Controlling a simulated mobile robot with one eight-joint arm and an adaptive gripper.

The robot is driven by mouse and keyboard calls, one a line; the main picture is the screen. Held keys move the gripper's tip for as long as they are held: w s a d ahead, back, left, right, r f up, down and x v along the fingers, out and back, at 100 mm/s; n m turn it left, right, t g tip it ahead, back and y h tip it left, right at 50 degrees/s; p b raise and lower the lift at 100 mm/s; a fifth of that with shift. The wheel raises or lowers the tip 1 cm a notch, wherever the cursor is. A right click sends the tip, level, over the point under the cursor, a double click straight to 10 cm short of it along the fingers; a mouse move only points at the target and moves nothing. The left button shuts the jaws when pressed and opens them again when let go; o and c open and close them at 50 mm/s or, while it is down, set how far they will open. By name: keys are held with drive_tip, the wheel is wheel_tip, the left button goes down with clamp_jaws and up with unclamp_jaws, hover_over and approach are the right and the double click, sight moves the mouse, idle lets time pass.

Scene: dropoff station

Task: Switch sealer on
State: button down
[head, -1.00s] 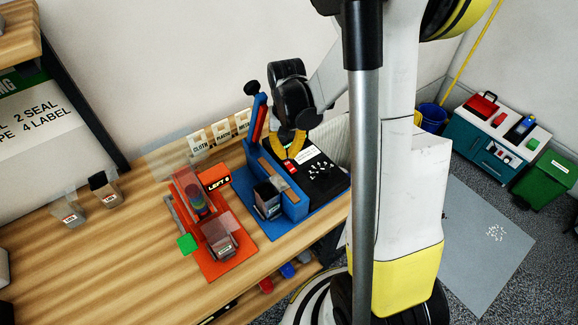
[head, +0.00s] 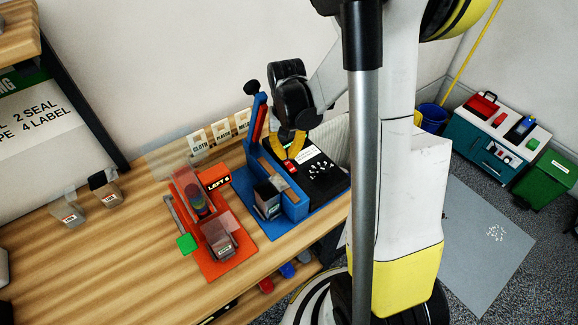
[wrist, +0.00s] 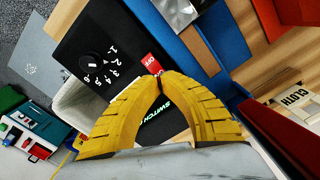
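The sealer is a blue frame (head: 290,207) with a black control box (head: 322,182) on the bench. The box carries a dial (wrist: 90,61) ringed by white numbers. A small red switch (wrist: 151,64) sits on the box near the printed word SWITCH; it also shows in the head view (head: 289,166). My gripper (wrist: 157,80) has its yellow fingertips together with nothing visible between them. The tips are right at the switch's edge; I cannot tell whether they touch it. The fingers hide part of the box and its lettering.
The sealer's upright blue lever (head: 257,118) with a black knob stands left of my gripper. An orange fixture (head: 226,262) is left of the sealer. Two small containers (head: 72,214) (head: 108,194) stand further left. The bench front left is clear.

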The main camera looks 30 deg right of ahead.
sight(287, 163)
drive_tip(key=shift+f+b, duration=1.5)
drive_tip(key=shift+f, duration=0.25)
idle(0.6)
drive_tip(key=shift+r+p, duration=2.55)
drive_tip(key=shift+r, duration=1)
drive_tip(key=shift+f, duration=0.1)
